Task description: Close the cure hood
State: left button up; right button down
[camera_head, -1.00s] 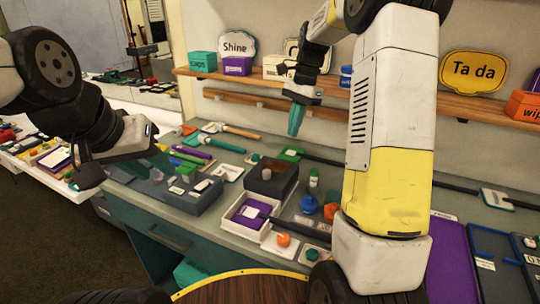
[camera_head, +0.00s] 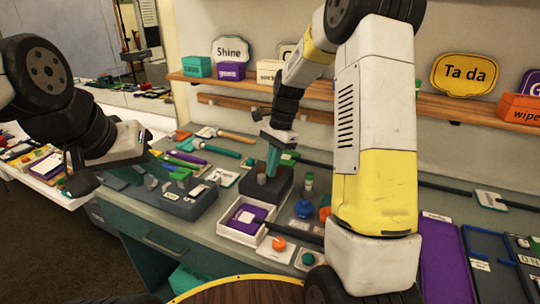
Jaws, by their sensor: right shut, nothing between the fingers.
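The cure hood appears to be the dark, low box (camera_head: 283,190) on the bench in the middle of the head view. Its lid position is hard to tell, and my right gripper hides part of its top. A small reddish-grey piece shows at its front. My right gripper (camera_head: 272,166) points down with its teal fingers shut and empty, at the top of the box; I cannot tell if they touch it. My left gripper (camera_head: 160,164) is at the left, over the grey tray; its fingers are hard to make out.
The grey tray (camera_head: 186,208) holds small green and white pieces left of the box. A white tray with a purple item (camera_head: 248,216) is in front. A blue piece (camera_head: 303,208) and a small bottle (camera_head: 308,183) stand to the right. A wooden shelf (camera_head: 450,107) runs behind.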

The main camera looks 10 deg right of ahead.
jog(key=shift+s+a, duration=0.15)
jog(key=shift+a, duration=0.05)
jog(key=s+a, duration=0.8)
jog(key=s, duration=0.4)
jog(key=v, duration=0.8)
jog(key=s+d+r+n+t, duration=0.7)
jog(key=s+d+r+n, duration=0.1)
jog(key=s+n, duration=0.3)
jog(key=shift+d+r+n+t, duration=0.15)
jog(key=shift+r+n+t, duration=0.2)
jog(key=shift+n, duration=0.55)
